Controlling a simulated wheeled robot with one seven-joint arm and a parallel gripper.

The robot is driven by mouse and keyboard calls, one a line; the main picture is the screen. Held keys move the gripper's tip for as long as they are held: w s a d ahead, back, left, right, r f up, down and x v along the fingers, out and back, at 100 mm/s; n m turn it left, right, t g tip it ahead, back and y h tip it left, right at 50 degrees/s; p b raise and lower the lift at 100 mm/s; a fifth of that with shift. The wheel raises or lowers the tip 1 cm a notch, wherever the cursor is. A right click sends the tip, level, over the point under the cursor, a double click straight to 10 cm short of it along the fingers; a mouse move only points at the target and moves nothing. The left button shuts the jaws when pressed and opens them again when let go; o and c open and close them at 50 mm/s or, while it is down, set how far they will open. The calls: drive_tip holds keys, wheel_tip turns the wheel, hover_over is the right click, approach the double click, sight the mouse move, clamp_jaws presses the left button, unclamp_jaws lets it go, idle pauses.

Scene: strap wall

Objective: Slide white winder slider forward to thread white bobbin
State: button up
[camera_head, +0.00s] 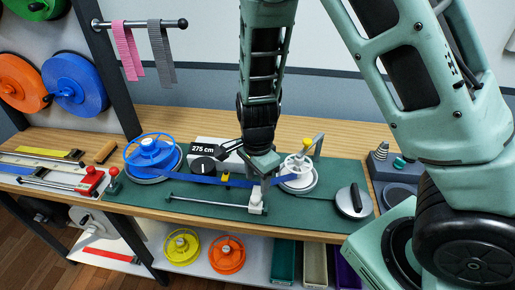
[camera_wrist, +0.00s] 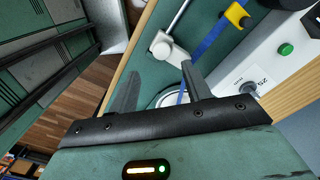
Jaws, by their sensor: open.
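The white winder slider (camera_head: 256,206) is a small block at the right end of a thin metal rail, along the front of the green mat. In the wrist view, the white slider (camera_wrist: 160,46) lies just beyond my fingertips. My gripper (camera_head: 265,183) is open and empty, pointing down above and close to the slider. In the wrist view, my gripper (camera_wrist: 160,78) has its two fingers well apart. The white bobbin (camera_head: 299,184) stands right of my gripper. A blue strap (camera_head: 212,181) runs from the blue reel (camera_head: 150,152) toward the bobbin, partly hidden behind my gripper.
A white box with a "275 cm" display (camera_head: 203,149) stands behind the strap. A yellow clip (camera_head: 225,179) sits on the strap. A round black-handled device (camera_head: 353,202) is at the right. A red-handled tool (camera_head: 90,180) is at the left. Yellow and orange reels (camera_head: 226,254) lie below.

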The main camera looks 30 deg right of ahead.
wheel_tip(320, 180, up, 11)
drive_tip(key=p, duration=0.1)
drive_tip(key=shift+f, duration=0.15)
idle(0.4)
drive_tip(key=s+a+r+n+b, duration=0.1)
drive_tip(key=s+a+n, duration=0.3)
drive_tip(key=s+n, duration=0.5)
drive_tip(key=s+a+r+n+b, duration=0.2)
drive_tip(key=s+a+n, duration=0.2)
drive_tip(key=s+n, duration=0.5)
drive_tip(key=n, duration=0.6)
drive_tip(key=shift+s+a+y+b, duration=0.25)
drive_tip(key=shift+s+y+b, duration=0.05)
drive_tip(key=shift+b, duration=0.05)
